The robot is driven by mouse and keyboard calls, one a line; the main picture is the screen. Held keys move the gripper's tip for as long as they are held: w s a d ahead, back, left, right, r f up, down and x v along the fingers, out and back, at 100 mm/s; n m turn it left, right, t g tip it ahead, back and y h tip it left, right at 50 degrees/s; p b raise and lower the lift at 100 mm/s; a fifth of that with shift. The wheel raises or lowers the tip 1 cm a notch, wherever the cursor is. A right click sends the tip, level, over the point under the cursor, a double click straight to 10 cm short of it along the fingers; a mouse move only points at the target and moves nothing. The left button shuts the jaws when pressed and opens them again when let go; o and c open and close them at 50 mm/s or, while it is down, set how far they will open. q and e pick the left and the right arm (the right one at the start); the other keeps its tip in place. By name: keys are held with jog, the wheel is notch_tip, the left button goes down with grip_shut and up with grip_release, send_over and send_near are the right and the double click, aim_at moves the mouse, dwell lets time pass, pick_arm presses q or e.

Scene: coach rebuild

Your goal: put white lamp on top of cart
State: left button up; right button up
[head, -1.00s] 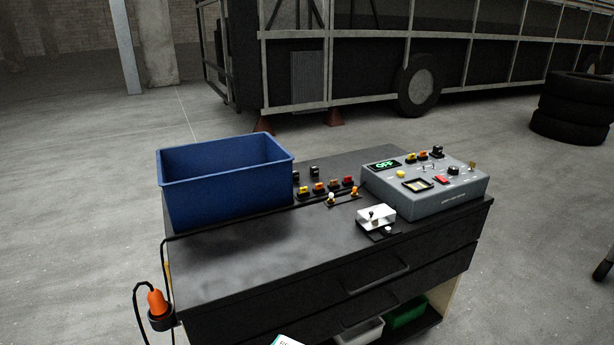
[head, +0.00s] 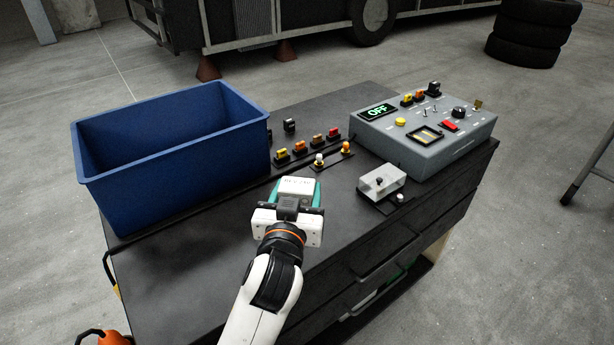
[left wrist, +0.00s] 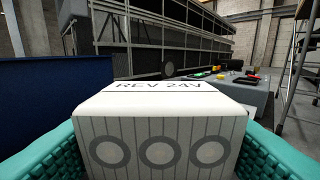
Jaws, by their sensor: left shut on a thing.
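The white lamp (head: 298,186), a box marked "REV 24V", is between the teal fingers of my left gripper (head: 296,194). In the left wrist view the lamp (left wrist: 160,125) fills the lower middle, with three grey rings on its near face and a teal pad on each side. My left gripper is shut on it, over the front middle of the black cart top (head: 190,268). I cannot tell whether the lamp touches the cart top. My right gripper is not in view.
A blue bin (head: 180,160) stands on the cart's left. A grey control box (head: 425,130) showing "OFF" is at the right. Small coloured connectors (head: 300,147) and a clear-covered switch (head: 381,181) lie near the lamp. Bare cart top lies in front of the bin.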

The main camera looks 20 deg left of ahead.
pick_arm(q)
notch_tip(320, 180, down, 5)
jog(key=shift+a+f+b, duration=0.1)
jog(key=shift+b, duration=0.3)
notch_tip(320, 180, down, 4)
jog(key=shift+r+b, duration=0.1)
jog(key=shift+b, duration=0.35)
jog(key=shift+f, duration=0.2)
jog(key=shift+f, duration=0.15)
jog(key=o, duration=1)
jog(key=shift+o, duration=0.2)
